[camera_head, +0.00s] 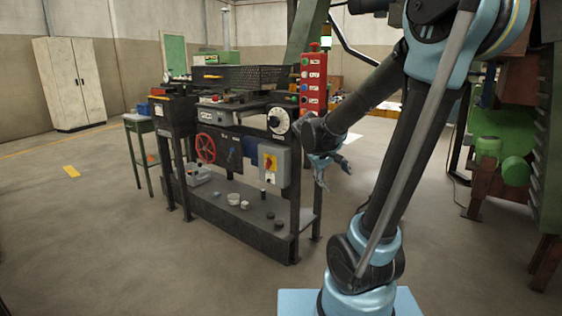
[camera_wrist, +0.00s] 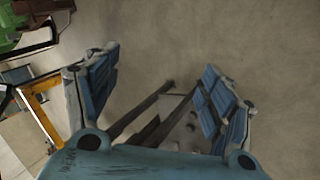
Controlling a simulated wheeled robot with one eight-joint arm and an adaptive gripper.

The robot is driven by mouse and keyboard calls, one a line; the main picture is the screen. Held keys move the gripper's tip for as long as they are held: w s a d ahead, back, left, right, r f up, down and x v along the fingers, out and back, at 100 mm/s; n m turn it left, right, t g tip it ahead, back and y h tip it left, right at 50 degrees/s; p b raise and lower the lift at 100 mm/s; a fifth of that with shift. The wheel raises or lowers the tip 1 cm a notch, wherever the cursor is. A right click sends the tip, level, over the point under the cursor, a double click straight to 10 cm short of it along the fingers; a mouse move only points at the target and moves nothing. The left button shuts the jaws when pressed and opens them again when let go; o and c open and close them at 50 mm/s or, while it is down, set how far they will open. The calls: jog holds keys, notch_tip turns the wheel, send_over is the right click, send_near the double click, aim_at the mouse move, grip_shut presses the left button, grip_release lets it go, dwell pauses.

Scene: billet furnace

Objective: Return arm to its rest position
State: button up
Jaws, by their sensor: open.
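My gripper (camera_head: 332,172) hangs from my arm at the middle right of the head view, in front of the right end of a dark workbench machine (camera_head: 240,215). In the wrist view my gripper (camera_wrist: 160,85) shows two blue-padded fingers spread wide apart, with nothing between them but floor and a dark frame further off. It is open and empty, and I see no contact with anything. My arm folds up from a light blue base at the bottom of the head view.
A red control panel (camera_head: 313,82) with several buttons stands beside the machine, close to my arm. Green machinery (camera_head: 516,170) stands at the right. A pale cabinet (camera_head: 70,84) stands at the far left. The floor (camera_head: 110,240) at the left front is clear.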

jog(key=s+f+m+y, duration=0.2)
jog(key=s+f+y, duration=0.1)
jog(key=s, duration=0.8)
jog(key=s+f+m+g+y, duration=0.1)
jog(key=s+f, duration=0.3)
jog(key=s, duration=0.6)
jog(key=shift+s+a+f+m+g+y, duration=0.3)
jog(key=shift+s+m+y, duration=0.15)
jog(key=shift+y, duration=0.45)
